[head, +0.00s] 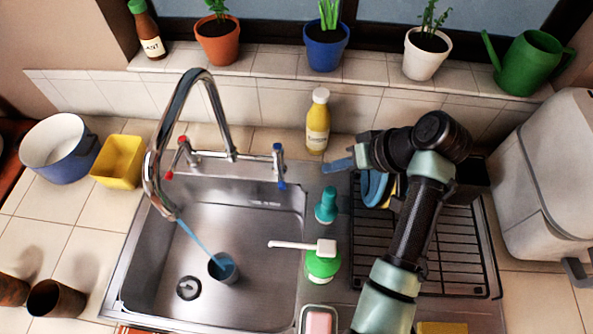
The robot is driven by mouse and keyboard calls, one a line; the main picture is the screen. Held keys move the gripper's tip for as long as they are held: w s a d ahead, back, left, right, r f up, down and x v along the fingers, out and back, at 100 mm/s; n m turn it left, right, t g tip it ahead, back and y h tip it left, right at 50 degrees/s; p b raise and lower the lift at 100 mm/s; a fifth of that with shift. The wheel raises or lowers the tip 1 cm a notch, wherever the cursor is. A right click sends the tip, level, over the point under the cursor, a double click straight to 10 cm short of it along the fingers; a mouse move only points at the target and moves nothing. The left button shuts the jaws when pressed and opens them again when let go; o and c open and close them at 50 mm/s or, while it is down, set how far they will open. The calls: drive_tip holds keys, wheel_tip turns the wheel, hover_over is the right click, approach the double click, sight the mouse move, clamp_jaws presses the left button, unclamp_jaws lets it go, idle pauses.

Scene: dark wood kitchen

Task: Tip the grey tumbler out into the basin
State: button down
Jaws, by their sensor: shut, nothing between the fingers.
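The grey tumbler (231,278) stands in the steel basin (170,245), right of the drain. It looks upright, with its opening facing up. A thin blue stream of water runs from the tap spout down to the tumbler's mouth. How full it is I cannot tell. My gripper (328,168) is shut and empty. It is behind the basin's right back corner, near the yellow bottle, well apart from the tumbler.
The chrome tap (205,90) arches over the basin's left side. A teal bottle (326,206) and a green soap pump (323,264) stand along the basin's right edge. A drying rack (450,255) lies under my arm. A yellow bottle (318,122) stands behind.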

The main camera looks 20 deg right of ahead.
sight(282, 178)
drive_tip(key=w+a+f+p, duration=0.2)
drive_tip(key=w+a+f, duration=0.1)
drive_tip(key=a+f, duration=0.2)
drive_tip(key=shift+w+a+f+p, duration=0.2)
drive_tip(key=shift+w+a+p, duration=0.2)
drive_tip(key=shift+a, duration=0.5)
drive_tip(key=shift+s+a+m+t+h+p, duration=0.15)
drive_tip(key=shift+a+m+t+h+p, duration=0.25)
drive_tip(key=shift+a+m+p, duration=0.6)
drive_tip(key=shift+a+n, duration=0.25)
drive_tip(key=shift+n, duration=0.05)
